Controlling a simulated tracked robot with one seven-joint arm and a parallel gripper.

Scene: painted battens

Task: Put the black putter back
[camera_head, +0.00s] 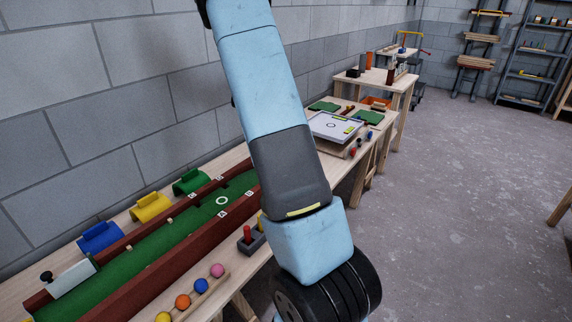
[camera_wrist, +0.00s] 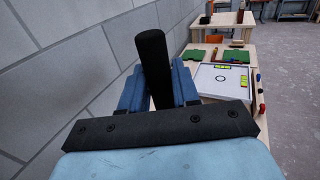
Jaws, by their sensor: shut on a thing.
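In the wrist view my gripper (camera_wrist: 159,85) is shut on the black putter (camera_wrist: 152,58), whose thick round handle stands up between the two blue fingers, leaning slightly. The putter's lower end is hidden behind the dark wrist bracket. In the head view my blue arm crosses the middle; neither my gripper nor the held putter can be made out there.
The green lane (camera_head: 150,249) has raised brown-red side walls. Blue, yellow and green arches (camera_head: 151,207) stand along the wall side. A ball rack (camera_head: 195,291) with several coloured balls lies at the front. A white board (camera_head: 335,126) sits farther along; open floor (camera_head: 475,200) is at right.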

